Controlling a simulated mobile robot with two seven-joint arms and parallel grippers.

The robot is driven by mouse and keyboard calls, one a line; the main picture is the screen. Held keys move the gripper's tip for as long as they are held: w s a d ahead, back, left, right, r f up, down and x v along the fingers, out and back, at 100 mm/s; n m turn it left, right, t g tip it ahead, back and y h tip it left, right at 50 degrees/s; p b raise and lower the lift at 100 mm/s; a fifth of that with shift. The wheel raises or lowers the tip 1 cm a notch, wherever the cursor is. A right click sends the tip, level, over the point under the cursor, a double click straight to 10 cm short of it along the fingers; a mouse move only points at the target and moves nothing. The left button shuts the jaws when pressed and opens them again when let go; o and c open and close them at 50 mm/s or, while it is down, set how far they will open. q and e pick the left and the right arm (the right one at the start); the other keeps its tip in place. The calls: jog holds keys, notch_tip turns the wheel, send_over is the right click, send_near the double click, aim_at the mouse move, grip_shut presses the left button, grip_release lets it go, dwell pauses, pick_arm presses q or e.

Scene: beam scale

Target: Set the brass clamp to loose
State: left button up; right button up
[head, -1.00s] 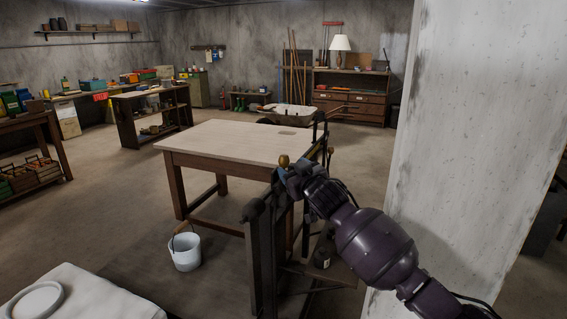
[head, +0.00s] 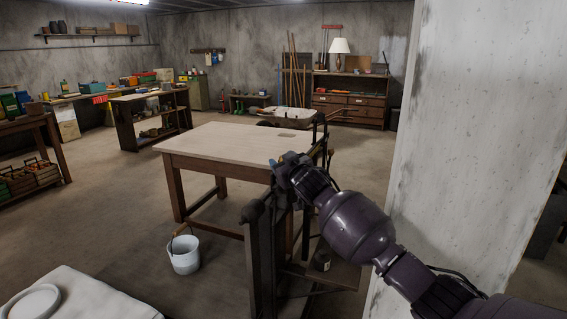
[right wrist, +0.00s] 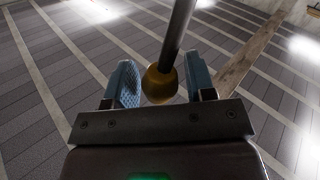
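In the right wrist view a brass-coloured ball (right wrist: 160,86) sits at the end of a dark metal rod (right wrist: 176,35). I take it to be part of the brass clamp. My right gripper (right wrist: 162,84) is open, with one blue finger on each side of the ball. A gap shows between the left finger and the ball, and a narrower one on the right. In the head view my right gripper (head: 284,164) is at the dark frame of the scale (head: 262,250), and it hides the ball there. My left gripper is not in view.
A wooden table (head: 222,142) stands just left of and behind the frame. A white bucket (head: 184,256) is on the floor. A concrete pillar (head: 470,130) is close on the right. A pale covered surface (head: 85,300) is at the lower left.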

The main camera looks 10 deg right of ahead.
grip_shut()
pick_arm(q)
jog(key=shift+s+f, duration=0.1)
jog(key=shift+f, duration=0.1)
pick_arm(e)
jog(key=shift+f, duration=0.1)
